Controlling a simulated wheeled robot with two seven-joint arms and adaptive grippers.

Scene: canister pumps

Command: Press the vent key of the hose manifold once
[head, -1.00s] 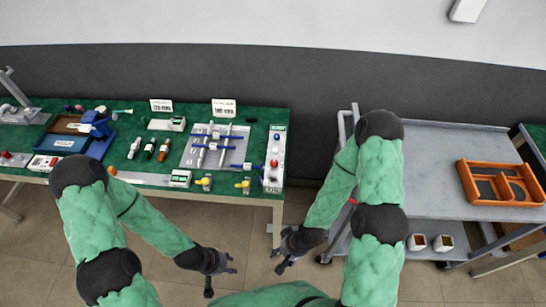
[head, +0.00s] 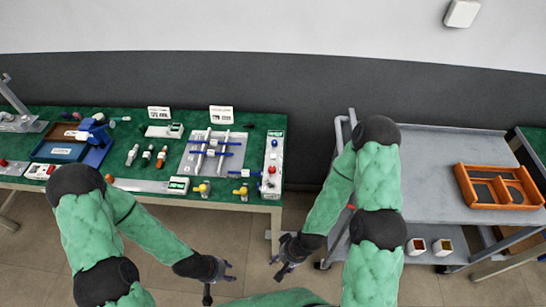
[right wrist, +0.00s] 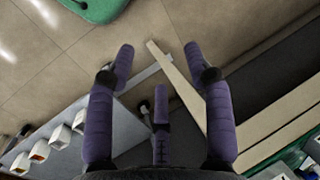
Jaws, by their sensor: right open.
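A grey plate (head: 187,165) with light pipes and blue valve handles lies on the green-topped bench. Right of it stands a narrow pale panel (head: 273,185) with a red knob, a blue part and a small green-marked label. I cannot tell for sure which of these is the hose manifold, and the vent key is too small to make out. My left gripper (head: 220,281) is open and empty, in front of the bench and apart from it. My right gripper (head: 279,258) is open and empty, between bench and cart; its spread fingers show in the right wrist view (right wrist: 160,65).
The green bench (head: 230,117) also carries yellow-topped fittings (head: 203,188), several small bottles (head: 147,155) and a blue fixture (head: 95,140). A grey cart (head: 430,175) on the right holds an orange tray (head: 500,186). Open floor (head: 250,235) lies before the bench.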

